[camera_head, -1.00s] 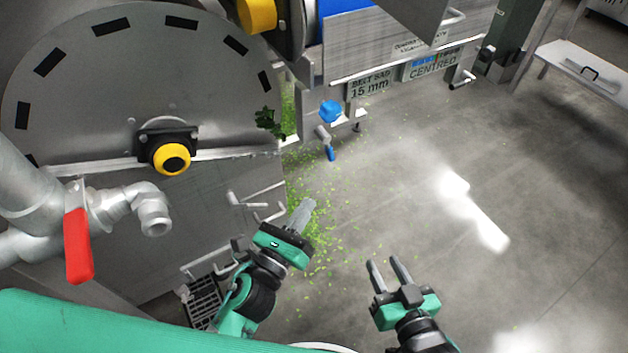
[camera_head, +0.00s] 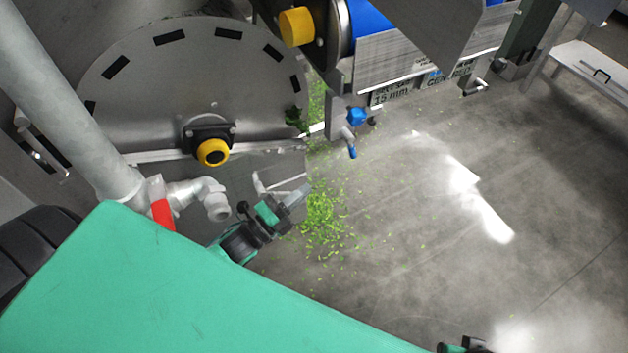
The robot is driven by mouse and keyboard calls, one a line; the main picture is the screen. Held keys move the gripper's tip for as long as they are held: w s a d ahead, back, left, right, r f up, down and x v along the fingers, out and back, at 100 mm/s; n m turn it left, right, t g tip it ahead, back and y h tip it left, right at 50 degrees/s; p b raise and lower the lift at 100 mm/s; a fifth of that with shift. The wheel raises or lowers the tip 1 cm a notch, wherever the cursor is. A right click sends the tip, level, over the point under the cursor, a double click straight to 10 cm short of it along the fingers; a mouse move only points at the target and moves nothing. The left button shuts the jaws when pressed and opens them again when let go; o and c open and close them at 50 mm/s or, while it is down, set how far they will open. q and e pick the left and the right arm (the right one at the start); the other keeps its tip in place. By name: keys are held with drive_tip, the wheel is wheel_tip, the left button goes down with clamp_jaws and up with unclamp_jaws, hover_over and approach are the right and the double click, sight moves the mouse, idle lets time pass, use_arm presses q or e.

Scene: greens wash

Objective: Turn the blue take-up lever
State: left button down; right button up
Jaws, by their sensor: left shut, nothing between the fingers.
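The blue take-up lever (camera_head: 351,147) hangs below the conveyor frame, right of the drum, with a grey arm and a blue grip pointing down. A blue knob (camera_head: 356,117) sits just above it. My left gripper (camera_head: 303,192) is shut and empty, below and left of the lever, pointing up and right, clear of it. Only a small dark part of my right gripper (camera_head: 465,345) shows at the bottom edge; its fingers are out of sight.
A drum end plate (camera_head: 160,95) with a yellow-capped hub (camera_head: 213,152) stands at left. A pipe valve with a red handle (camera_head: 162,213) is near my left arm. Green scraps (camera_head: 325,215) litter the floor. The floor (camera_head: 430,220) at right is open.

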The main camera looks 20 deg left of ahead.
use_arm(q)
approach(349, 145)
drive_tip(key=w+d+f, duration=0.2)
drive_tip(key=w+d, duration=0.1)
drive_tip(key=w, duration=0.3)
drive_tip(key=shift+w+d, duration=0.15)
drive_tip(key=shift+w, duration=0.05)
